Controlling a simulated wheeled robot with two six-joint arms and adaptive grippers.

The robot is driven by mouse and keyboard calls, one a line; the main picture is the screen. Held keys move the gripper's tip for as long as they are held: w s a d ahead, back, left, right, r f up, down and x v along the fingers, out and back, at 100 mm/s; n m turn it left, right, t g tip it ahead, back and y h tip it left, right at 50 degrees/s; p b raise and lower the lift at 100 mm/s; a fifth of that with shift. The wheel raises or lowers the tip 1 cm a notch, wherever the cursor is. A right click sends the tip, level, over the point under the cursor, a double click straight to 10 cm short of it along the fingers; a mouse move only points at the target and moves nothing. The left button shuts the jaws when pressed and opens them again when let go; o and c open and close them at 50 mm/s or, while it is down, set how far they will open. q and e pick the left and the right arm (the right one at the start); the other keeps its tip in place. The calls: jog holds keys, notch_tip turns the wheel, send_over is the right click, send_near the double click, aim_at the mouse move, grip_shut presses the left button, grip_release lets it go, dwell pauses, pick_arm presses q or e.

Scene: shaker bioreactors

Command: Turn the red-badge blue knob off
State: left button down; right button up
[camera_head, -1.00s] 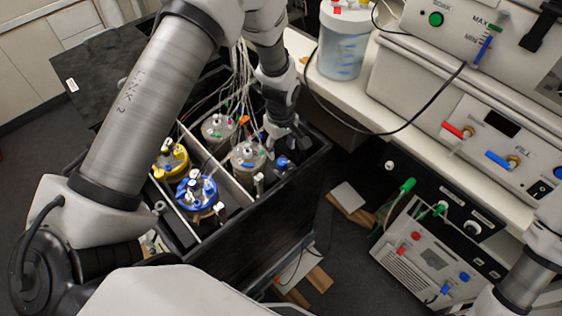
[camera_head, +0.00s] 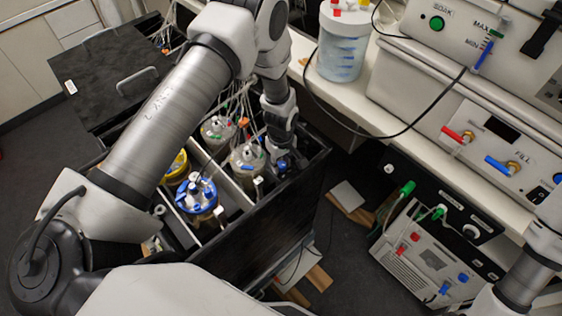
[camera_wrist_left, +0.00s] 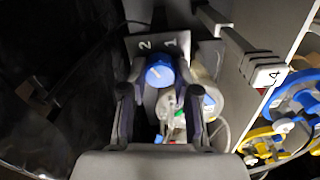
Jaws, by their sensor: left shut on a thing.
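A blue knob (camera_wrist_left: 159,72) sits between the two fingers of my left gripper (camera_wrist_left: 160,92) in the left wrist view. The gripper is shut on it.
The black box (camera_head: 262,232) holds several vessels, including a blue-topped one (camera_head: 197,196) and a yellow-topped one (camera_head: 177,164). Tubes and wires rise close beside my left gripper. A white bench (camera_head: 400,110) with instruments and a clear bottle (camera_head: 342,50) stands to the right.

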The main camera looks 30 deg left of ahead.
pick_arm(q)
jog(key=shift+m, duration=0.3)
jog(key=m+b, duration=0.1)
jog(key=m, duration=0.3)
jog(key=shift+w+b, duration=0.1)
jog(key=shift+b, duration=0.2)
jog(key=m+b, duration=0.1)
jog(key=m, duration=0.5)
jog(key=shift+w+d+m, duration=0.1)
jog(key=shift+d+m, duration=0.05)
jog(key=shift+m, duration=0.15)
jog(key=m+b, duration=0.1)
jog(key=m, duration=0.5)
jog(key=shift+r, duration=0.1)
jog(key=m, duration=0.6)
jog(key=shift+d+m, duration=0.1)
jog(key=shift+m, duration=0.3)
